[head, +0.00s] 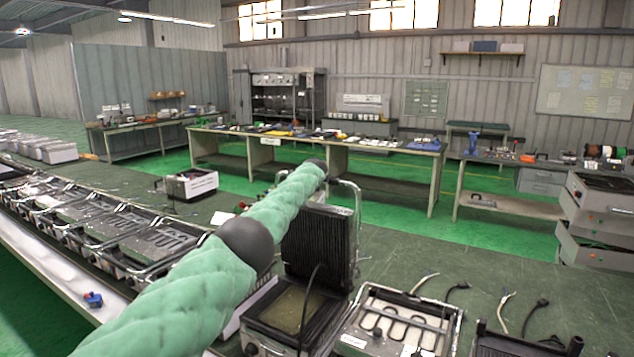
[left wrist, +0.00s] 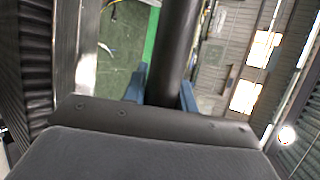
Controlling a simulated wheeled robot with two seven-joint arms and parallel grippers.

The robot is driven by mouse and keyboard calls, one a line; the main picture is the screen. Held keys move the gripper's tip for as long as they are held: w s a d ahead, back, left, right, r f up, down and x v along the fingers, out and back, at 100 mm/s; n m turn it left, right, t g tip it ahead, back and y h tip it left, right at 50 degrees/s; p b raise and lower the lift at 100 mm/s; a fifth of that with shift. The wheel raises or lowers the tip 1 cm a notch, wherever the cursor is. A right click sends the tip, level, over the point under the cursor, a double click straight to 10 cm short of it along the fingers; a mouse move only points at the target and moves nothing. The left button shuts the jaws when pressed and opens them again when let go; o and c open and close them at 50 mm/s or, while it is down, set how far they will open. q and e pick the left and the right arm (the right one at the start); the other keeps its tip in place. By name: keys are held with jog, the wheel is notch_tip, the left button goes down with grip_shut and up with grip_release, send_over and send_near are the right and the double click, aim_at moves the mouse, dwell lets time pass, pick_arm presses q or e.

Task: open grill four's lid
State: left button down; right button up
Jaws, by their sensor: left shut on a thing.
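The grill (head: 290,310) stands on the long bench at the lower middle of the head view. Its ribbed black lid (head: 318,245) is raised to about upright, with the inner face showing. A metal handle frame (head: 358,195) rises beside the lid's top right. My left arm in its green sleeve reaches up to the lid's top, and hides my left gripper there. In the left wrist view my left gripper (left wrist: 162,95) has its blue fingers on both sides of a dark round handle bar (left wrist: 180,40) and is shut on it. My right gripper is not in view.
An open grill base with a heating coil (head: 398,320) stands to the right. A row of similar units (head: 120,235) lines the bench at left. Loose cables (head: 505,310) lie at the right. A work table (head: 330,140) stands behind, across a green floor.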

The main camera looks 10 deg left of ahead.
pick_arm(q)
jog(key=shift+d+f, duration=0.1)
jog(key=shift+f, duration=0.4)
jog(key=c, duration=1.3)
grip_release()
jog(key=shift+c, duration=0.2)
jog(key=shift+o, duration=1.1)
jog(key=shift+r, duration=0.3)
